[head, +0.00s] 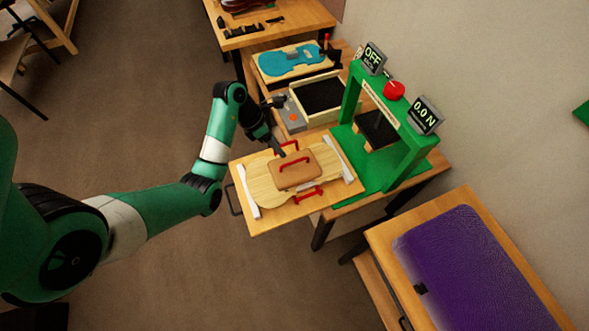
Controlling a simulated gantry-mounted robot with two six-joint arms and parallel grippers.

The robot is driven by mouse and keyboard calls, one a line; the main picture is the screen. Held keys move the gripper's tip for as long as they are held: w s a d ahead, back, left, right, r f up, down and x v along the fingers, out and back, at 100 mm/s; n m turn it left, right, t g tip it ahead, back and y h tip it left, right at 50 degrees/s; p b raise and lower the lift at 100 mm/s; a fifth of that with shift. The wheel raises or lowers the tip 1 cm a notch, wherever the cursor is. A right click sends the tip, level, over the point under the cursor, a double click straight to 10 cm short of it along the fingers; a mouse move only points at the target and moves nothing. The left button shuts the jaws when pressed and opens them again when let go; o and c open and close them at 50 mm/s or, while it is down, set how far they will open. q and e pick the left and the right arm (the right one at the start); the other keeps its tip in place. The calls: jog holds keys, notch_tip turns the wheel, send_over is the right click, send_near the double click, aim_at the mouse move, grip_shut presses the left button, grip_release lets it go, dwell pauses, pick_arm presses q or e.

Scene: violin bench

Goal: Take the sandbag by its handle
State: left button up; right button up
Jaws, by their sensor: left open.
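The sandbag (293,175) is a tan-brown block-shaped bag with a red handle (294,161) across its top. It lies on a pale wooden violin plate (262,180) on a wooden board (270,222). My left gripper (277,149) is just beyond the sandbag's far left corner, apart from its handle and holding nothing. It is small and dark here, and its fingers are partly hidden. My right gripper is out of view.
Two other red handles (289,146) (309,195) sit at the board's far and near sides. White strips (247,191) line its ends. A green press (376,178) with displays stands to the right. A purple-topped table (475,270) is at lower right.

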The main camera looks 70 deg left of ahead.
aim_at(293, 162)
pick_arm(q)
jog(key=x, duration=0.3)
jog(key=shift+w+d+f, duration=0.15)
jog(key=shift+w+f, duration=0.05)
jog(key=shift+f, duration=0.15)
jog(key=b+x, duration=0.1)
jog(key=x, duration=0.1)
jog(key=b+x, duration=0.1)
jog(key=x, duration=0.2)
jog(key=shift+w, duration=0.25)
jog(key=shift+r, duration=0.1)
grip_shut()
jog(key=shift+r, duration=0.1)
dwell(0.6)
